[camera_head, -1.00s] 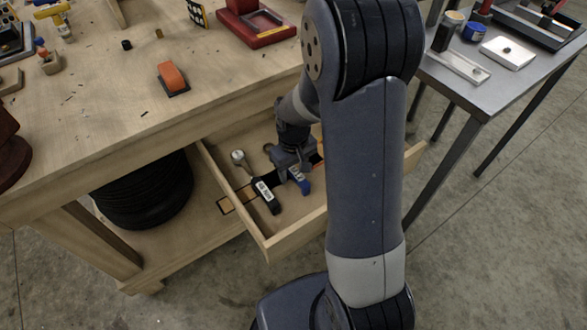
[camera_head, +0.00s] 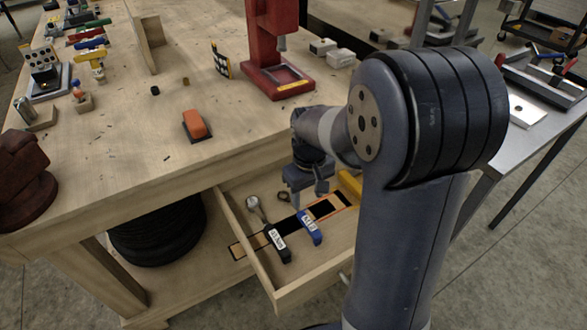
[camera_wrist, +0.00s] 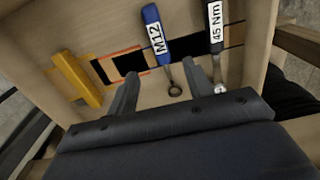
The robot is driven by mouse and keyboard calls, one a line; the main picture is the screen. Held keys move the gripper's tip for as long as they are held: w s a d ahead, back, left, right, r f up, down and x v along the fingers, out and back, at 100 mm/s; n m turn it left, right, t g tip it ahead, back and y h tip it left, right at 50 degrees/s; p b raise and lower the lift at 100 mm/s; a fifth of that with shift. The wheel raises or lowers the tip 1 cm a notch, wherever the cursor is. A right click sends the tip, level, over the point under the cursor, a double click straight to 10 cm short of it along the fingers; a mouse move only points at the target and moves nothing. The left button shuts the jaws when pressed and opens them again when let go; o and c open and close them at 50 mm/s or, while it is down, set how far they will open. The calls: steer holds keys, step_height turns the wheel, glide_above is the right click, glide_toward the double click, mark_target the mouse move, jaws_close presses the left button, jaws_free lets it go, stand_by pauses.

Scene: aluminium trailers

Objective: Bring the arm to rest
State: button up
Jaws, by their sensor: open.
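My gripper (camera_head: 308,188) is raised above the open drawer (camera_head: 262,265) and is empty. In the wrist view its two fingers (camera_wrist: 162,85) stand apart over the drawer. A blue-handled tool marked M12 (camera_head: 309,226) lies in the drawer below the gripper, apart from it; it also shows in the wrist view (camera_wrist: 155,35). A black-handled tool marked 45 Nm (camera_head: 278,244) lies to its left; in the wrist view it is at the top (camera_wrist: 215,25). My arm hides part of the drawer's right side.
A yellow piece (camera_wrist: 76,80) lies in the drawer. The wooden bench (camera_head: 130,155) above the drawer holds an orange-topped block (camera_head: 195,124) and a red press (camera_head: 270,50). A metal table (camera_head: 535,130) stands at the right. Black tyre-like rings (camera_head: 160,235) sit under the bench.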

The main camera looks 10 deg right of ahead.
mark_target(306, 220)
stand_by(0.3)
step_height(306, 220, down, 11)
steer(key=shift+f+b, duration=0.2)
steer(key=shift+b, duration=0.9)
steer(key=r+p, duration=0.1)
steer(key=r, duration=0.1)
steer(key=s+r+p, duration=0.1)
steer(key=shift+d+r, duration=0.2)
steer(key=shift+r, duration=0.15)
